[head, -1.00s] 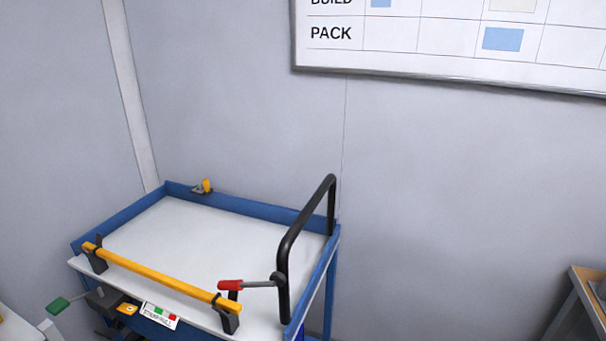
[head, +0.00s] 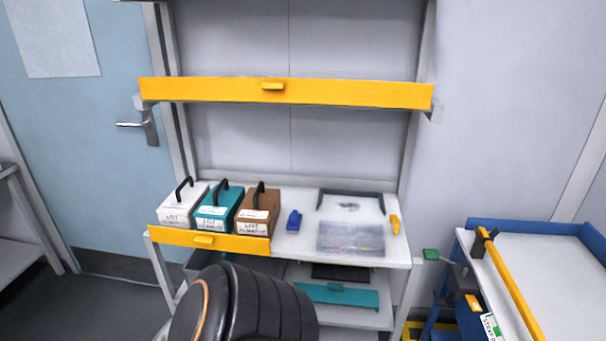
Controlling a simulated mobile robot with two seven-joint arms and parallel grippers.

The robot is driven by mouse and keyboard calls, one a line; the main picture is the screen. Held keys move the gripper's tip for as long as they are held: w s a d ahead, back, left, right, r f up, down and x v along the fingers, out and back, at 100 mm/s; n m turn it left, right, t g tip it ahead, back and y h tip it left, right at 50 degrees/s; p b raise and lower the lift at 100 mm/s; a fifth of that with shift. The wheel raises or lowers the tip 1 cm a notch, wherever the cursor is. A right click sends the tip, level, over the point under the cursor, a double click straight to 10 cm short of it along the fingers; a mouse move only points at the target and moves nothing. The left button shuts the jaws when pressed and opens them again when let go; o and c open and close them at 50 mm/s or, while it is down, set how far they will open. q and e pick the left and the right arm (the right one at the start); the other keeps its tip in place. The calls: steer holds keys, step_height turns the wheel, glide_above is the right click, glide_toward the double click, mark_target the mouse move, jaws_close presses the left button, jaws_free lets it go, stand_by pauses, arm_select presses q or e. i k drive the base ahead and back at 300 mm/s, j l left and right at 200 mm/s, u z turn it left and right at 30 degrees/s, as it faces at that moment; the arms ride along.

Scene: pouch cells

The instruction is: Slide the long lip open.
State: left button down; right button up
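A long yellow lip (head: 340,93) runs across the front of the upper level of a grey rack, with a small yellow handle (head: 273,86) near its middle. A shorter yellow lip (head: 165,236) with its own handle (head: 204,240) crosses the left part of the white middle shelf, in front of several boxes. A teal lip (head: 350,297) lies on the lower shelf. Neither of my grippers is in view. A black ribbed part, apparently of my arm, hides some of the lower shelves at the bottom centre.
White (head: 175,210), teal (head: 212,213) and brown (head: 253,218) boxes with black handles stand on the middle shelf. A blue item (head: 294,221) and a clear bin (head: 350,238) are to their right. A blue cart (head: 500,226) stands at right; a door (head: 95,120) is at left.

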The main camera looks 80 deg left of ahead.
mark_target(244, 244)
steer(key=u, duration=3.1)
